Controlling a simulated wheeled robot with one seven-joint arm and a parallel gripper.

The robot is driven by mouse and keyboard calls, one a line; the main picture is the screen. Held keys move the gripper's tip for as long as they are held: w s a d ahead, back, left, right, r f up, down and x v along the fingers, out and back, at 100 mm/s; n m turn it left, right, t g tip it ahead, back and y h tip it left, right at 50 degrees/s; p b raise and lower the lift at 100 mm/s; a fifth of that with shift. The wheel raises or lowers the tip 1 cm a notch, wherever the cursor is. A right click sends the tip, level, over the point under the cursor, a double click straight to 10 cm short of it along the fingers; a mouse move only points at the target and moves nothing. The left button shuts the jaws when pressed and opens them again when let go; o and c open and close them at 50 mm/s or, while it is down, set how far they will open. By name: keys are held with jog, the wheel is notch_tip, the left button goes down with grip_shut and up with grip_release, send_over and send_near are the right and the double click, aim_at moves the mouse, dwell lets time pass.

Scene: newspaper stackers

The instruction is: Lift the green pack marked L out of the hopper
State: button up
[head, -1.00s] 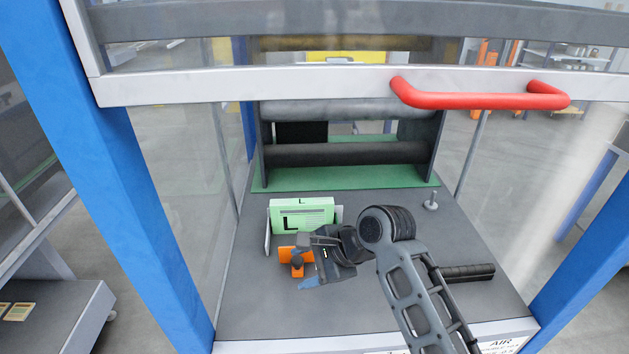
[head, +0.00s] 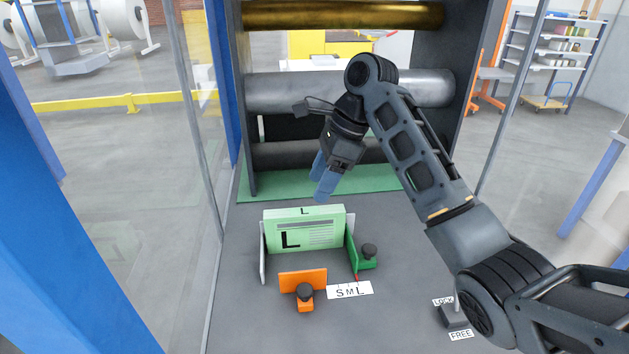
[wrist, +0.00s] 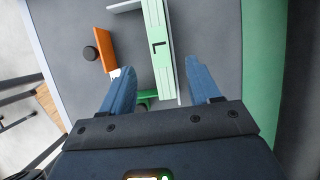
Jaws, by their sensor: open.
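The green pack marked L (head: 304,228) stands upright on the grey deck, between a pale side plate (head: 263,252) on its left and a green guide with a black knob (head: 361,256) on its right. My gripper (head: 324,184) is open and empty, above and behind the pack's right end in the head view. In the wrist view, the pack's narrow top edge with its L (wrist: 158,50) lies ahead of my two blue fingers (wrist: 158,92), in line with the gap between them. The fingers appear apart from the pack.
An orange stop with a black knob (head: 303,284) stands in front of the pack. An S M L scale (head: 350,290) lies beside the green guide. A LOCK/FREE lever (head: 455,314) is at the front right. Dark rollers (head: 290,152) stand behind the pack.

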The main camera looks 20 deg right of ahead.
aim_at(306, 211)
jog(key=shift+x, duration=3.8)
jog(key=shift+c, duration=0.3)
grip_shut()
jog(key=shift+r+p, duration=4.35)
jog(key=shift+p, duration=0.75)
